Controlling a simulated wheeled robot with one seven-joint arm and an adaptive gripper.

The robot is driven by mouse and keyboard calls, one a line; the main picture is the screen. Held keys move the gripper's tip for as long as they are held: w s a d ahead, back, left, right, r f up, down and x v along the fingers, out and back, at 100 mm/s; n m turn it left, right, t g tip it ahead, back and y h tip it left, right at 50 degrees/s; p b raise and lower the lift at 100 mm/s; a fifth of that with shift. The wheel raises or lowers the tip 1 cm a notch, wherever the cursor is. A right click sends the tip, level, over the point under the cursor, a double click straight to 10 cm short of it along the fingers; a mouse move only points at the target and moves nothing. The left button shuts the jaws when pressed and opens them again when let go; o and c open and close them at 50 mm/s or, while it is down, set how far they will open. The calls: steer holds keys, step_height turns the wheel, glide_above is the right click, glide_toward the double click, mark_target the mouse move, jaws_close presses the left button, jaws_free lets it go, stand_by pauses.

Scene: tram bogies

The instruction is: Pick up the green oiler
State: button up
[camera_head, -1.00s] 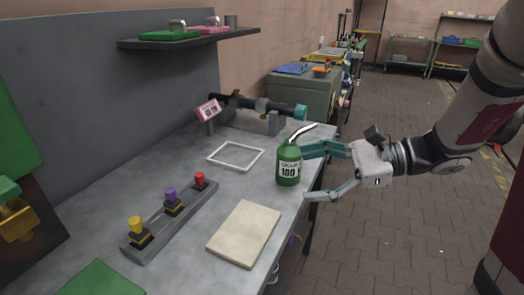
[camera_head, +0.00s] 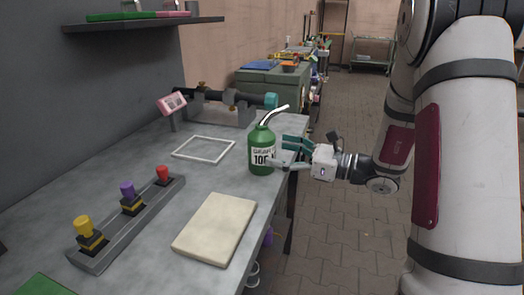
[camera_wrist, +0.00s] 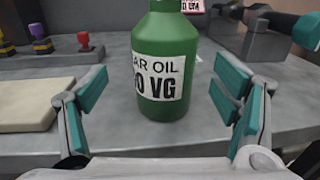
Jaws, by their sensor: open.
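The green oiler (camera_head: 262,152) stands upright near the right edge of the grey workbench, with a white label and a pale spout tilted to the right. It also shows in the wrist view (camera_wrist: 165,65), centred ahead of the fingers, with its top cut off. My gripper (camera_head: 284,152) is open, with teal pads, and reaches in from the right at the oiler's body. In the wrist view one finger of my gripper (camera_wrist: 165,98) is on each side of the oiler's lower body, with gaps visible on both sides.
A cream pad (camera_head: 216,228) and a grey holder (camera_head: 130,222) with yellow, purple and red knobs lie to the left. A dark cylindrical part (camera_head: 225,98) rests on a stand at the back. A shelf (camera_head: 140,25) is on the wall.

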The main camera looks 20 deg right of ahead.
mark_target(261, 144)
steer(key=shift+w+d+b+x, duration=0.1)
steer(key=shift+b+x, duration=0.15)
steer(key=shift+x, duration=1.2)
steer(key=shift+w+d+b+x, duration=0.1)
steer(key=shift+b+x, duration=0.15)
steer(key=shift+x, duration=1.2)
steer(key=shift+r, duration=0.15)
steer(key=c, duration=1.8)
steer(key=shift+r, duration=0.1)
